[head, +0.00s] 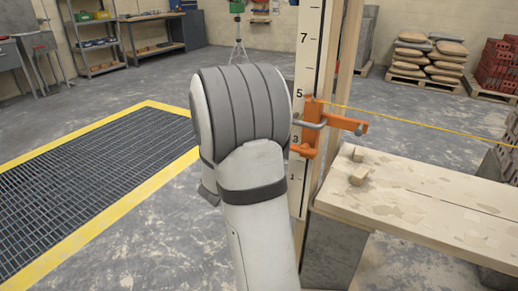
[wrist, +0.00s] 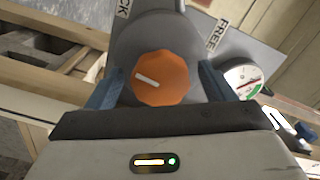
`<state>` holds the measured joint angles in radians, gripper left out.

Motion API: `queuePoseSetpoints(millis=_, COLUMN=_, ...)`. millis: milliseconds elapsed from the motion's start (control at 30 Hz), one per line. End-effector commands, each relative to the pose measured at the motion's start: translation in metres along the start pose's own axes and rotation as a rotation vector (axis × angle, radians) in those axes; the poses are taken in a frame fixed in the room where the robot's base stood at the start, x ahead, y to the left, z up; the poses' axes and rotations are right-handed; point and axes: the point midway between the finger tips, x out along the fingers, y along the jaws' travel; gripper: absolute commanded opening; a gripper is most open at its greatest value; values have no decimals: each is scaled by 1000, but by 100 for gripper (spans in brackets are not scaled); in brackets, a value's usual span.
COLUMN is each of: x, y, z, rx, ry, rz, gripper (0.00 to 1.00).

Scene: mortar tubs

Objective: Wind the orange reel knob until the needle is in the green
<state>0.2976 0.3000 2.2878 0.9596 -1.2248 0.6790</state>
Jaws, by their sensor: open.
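The orange reel knob (wrist: 160,78) shows in the wrist view, faceted, with a white mark pointing left. It sits on a round grey reel body (wrist: 150,30). My gripper (wrist: 159,88) is open, with one blue finger on each side of the knob. A gap shows between each finger and the knob. The dial gauge (wrist: 242,78) is at the right, with a white face and a green band low on it. The needle is too small to read surely. In the head view my arm hides the knob, gauge and gripper.
Labels ending "CK" and reading "FREE" flank the reel. An orange bracket (head: 320,126) is on a numbered white pole (head: 309,60), with a yellow line (head: 420,122) running right. A plank bench (head: 430,200) stands right. A yellow-edged floor grate (head: 95,180) lies left.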

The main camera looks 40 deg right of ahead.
Motion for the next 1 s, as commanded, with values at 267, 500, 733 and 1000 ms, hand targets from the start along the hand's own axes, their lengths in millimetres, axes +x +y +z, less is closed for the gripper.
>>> queuePoseSetpoints(millis=267, x=-46, y=-2, z=1, rx=0, ry=-5, rz=-3, gripper=76)
queuePoseSetpoints(millis=500, x=-71, y=-1, z=1, rx=-1, ry=-3, rz=-1, gripper=76)
queuePoseSetpoints(millis=733, x=-73, y=0, z=0, rx=0, ry=-1, rz=0, gripper=76)
queuePoseSetpoints(millis=1000, x=-73, y=0, z=1, rx=0, ry=-1, rz=0, gripper=76)
